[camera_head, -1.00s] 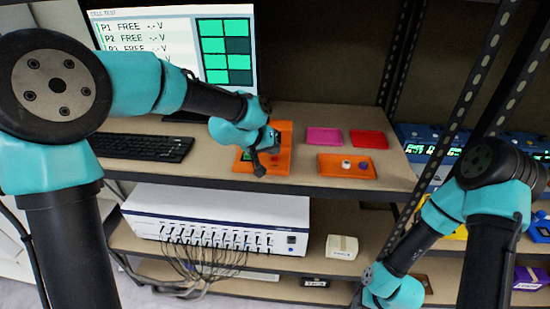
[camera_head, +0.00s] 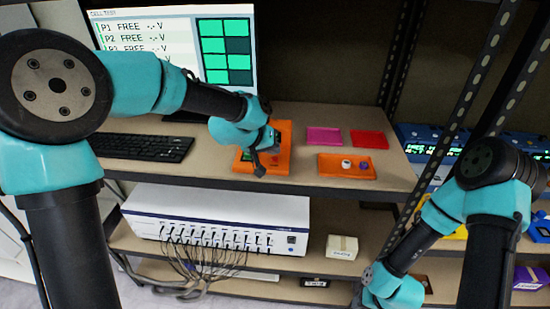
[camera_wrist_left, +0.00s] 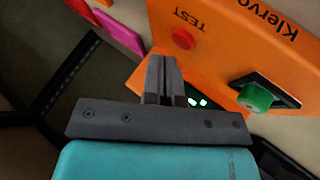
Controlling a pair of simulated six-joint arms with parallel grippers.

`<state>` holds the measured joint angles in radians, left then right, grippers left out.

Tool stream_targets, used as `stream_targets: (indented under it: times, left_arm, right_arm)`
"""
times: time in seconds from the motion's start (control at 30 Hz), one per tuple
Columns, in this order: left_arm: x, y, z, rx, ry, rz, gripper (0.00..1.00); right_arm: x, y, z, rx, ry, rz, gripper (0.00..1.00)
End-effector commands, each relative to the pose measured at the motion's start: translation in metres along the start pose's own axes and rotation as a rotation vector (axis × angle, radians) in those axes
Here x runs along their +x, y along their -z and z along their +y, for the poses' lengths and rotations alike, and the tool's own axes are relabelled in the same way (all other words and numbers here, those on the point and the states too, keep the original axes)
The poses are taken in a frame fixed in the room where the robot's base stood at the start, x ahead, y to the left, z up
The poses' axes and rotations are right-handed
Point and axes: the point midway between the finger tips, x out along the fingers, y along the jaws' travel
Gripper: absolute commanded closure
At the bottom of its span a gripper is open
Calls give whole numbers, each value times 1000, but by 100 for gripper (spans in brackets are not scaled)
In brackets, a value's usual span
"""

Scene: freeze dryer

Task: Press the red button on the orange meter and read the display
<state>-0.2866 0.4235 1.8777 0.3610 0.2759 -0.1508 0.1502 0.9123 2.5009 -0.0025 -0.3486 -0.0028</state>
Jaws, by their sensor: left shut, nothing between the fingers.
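The orange meter (camera_head: 284,135) lies on the upper shelf, partly hidden by my left arm in the head view. In the left wrist view the orange meter (camera_wrist_left: 225,50) shows a red button (camera_wrist_left: 183,39) beside the word TEST, and a green knob-like part (camera_wrist_left: 255,98). Its lit display (camera_wrist_left: 197,102) is mostly hidden behind my fingers, so I cannot read it. My left gripper (camera_head: 260,171) is shut and empty. In the wrist view its fingertips (camera_wrist_left: 162,60) are close to the red button, with a small gap in the picture; I cannot tell whether they touch.
An orange tray (camera_head: 327,170) holds a white and a blue small item. Pink (camera_head: 324,136) and red (camera_head: 369,139) trays lie behind it. A keyboard (camera_head: 140,147) and monitor (camera_head: 170,45) are at left. A white multi-channel unit (camera_head: 215,205) and a small box (camera_head: 342,247) sit below.

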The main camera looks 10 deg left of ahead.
Motion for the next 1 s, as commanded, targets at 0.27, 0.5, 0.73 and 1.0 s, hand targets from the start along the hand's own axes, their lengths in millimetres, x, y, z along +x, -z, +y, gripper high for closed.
stream_targets:
  times: [0.27, 0.5, 0.73, 1.0]
  left_arm:
    - [0, 0, 0, 0, 0, 0, 100]
    - [2, -1, -1, 0, 0, -1, 100]
    - [6, -4, -5, -1, 0, -1, 100]
    - [6, -5, -5, 0, 0, 0, 100]
  right_arm:
    - [0, 0, 0, 0, 0, 0, 57]
    - [0, 0, 0, 0, 0, 0, 57]
    - [0, 0, 0, 0, 0, 0, 57]
    - [0, 0, 0, 0, 0, 0, 57]
